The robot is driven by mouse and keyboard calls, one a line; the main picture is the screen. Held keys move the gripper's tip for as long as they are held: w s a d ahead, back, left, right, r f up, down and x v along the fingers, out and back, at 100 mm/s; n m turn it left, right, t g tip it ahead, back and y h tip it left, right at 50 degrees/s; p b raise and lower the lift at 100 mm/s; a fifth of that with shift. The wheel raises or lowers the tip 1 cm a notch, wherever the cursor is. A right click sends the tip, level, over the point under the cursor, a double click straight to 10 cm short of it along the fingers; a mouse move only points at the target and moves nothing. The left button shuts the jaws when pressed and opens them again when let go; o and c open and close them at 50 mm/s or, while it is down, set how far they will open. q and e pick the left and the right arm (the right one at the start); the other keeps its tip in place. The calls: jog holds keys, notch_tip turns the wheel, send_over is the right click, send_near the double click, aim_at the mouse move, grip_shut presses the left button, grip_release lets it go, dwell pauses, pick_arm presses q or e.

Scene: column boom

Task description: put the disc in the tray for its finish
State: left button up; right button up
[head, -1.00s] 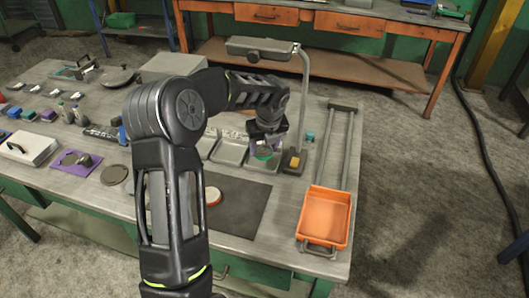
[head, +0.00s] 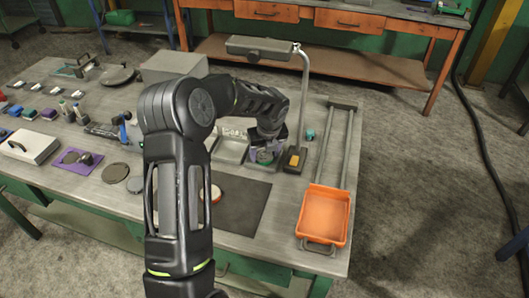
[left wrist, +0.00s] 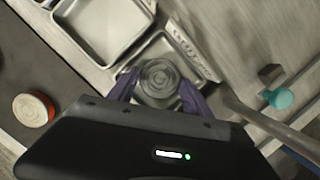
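The disc, grey-green with rings on its top, shows in the left wrist view (left wrist: 160,82) between my purple fingertips, and its green edge shows in the head view (head: 264,156). My left gripper (head: 266,158) seems shut on it, with the fingertips at its two sides. The disc is over or in the rightmost metal tray (left wrist: 160,50); whether it touches the bottom cannot be told. An empty metal tray (left wrist: 97,32) stands beside it, also seen in the head view (head: 232,150). My right gripper is not in view.
A lamp post (head: 304,100) rises just right of the trays. A black block with a yellow top (head: 294,160) and a teal knob (left wrist: 279,98) stand close by. A red-edged disc (left wrist: 33,109) lies on the dark mat (head: 245,205). An orange bin (head: 324,215) is at the right front.

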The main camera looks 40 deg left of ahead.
aim_at(267, 160)
pick_arm(q)
jog(key=shift+r, duration=0.1)
jog(key=shift+r, duration=0.15)
jog(key=v, duration=0.1)
jog(key=b+v, duration=0.1)
jog(key=v, duration=0.3)
jog(key=shift+s+d, duration=0.1)
jog(key=shift+d, duration=0.2)
jog(key=s+d+b, duration=0.1)
jog(key=s+d, duration=0.1)
jog(key=d, duration=0.1)
jog(key=s+d+b, duration=0.1)
jog(key=s+d, duration=0.1)
jog(key=d, duration=0.1)
jog(key=s+d+b, duration=0.1)
jog(key=s+d, duration=0.2)
jog(key=shift+d, duration=0.15)
